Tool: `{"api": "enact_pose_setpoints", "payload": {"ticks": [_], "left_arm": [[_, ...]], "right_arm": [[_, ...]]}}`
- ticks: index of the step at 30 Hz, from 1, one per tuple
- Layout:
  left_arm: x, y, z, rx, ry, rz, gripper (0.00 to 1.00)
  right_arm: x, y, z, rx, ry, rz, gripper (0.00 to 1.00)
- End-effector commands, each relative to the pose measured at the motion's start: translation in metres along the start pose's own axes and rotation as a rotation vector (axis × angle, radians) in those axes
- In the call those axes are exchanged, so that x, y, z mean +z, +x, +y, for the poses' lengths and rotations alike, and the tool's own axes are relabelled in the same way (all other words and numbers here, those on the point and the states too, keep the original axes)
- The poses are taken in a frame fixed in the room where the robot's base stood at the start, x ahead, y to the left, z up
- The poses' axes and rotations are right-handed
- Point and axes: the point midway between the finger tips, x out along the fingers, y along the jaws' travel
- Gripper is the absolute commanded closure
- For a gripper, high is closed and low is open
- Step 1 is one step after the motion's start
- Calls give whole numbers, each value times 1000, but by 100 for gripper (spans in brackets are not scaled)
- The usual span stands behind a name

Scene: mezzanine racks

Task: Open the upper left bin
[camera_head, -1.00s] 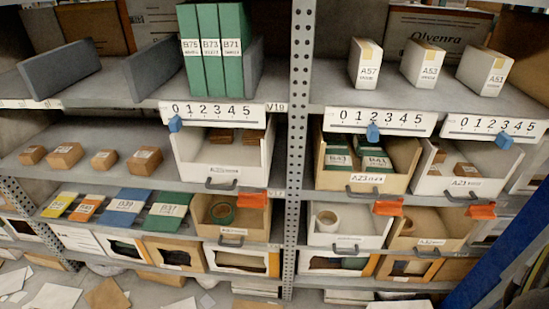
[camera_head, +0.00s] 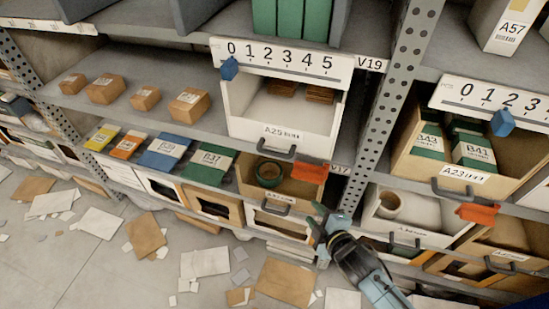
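The upper left bin (camera_head: 245,122) is white, with a label and a dark handle (camera_head: 277,152) on its front. It stands on the shelf under a 0-to-5 scale strip, and brown blocks (camera_head: 300,92) lie toward its back. How far it is drawn out is hard to tell. My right gripper (camera_head: 329,217) is in front of the rack, low and to the right of this bin, near the upright post. Its fingers look apart with nothing between them, and it is clear of the handle. My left gripper is not in view.
Below is a cardboard bin (camera_head: 246,183) with a green roll, with an orange tag (camera_head: 310,172) beside it. A perforated post (camera_head: 378,135) separates it from a white bin (camera_head: 420,225) and a cardboard bin (camera_head: 405,160). Papers litter the floor at lower left.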

Motion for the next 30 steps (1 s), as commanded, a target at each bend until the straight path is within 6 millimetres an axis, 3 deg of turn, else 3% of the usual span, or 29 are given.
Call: {"api": "enact_pose_setpoints", "payload": {"ticks": [1, 3, 8, 14, 24, 30], "left_arm": [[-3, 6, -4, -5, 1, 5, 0], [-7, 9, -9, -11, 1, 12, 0], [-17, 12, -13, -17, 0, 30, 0], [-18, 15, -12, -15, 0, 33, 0], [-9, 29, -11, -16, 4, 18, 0], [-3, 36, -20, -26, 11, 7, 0]], "right_arm": [[-21, 0, 24, 58, -77, 51, 64], [-46, -5, 52, 124, -168, 103, 64], [-80, -17, 87, 215, -288, 164, 64], [-90, -4, 98, 237, -311, 175, 64], [-104, 64, 110, 234, -308, 175, 64], [-110, 94, 116, 233, -308, 174, 64]]}}
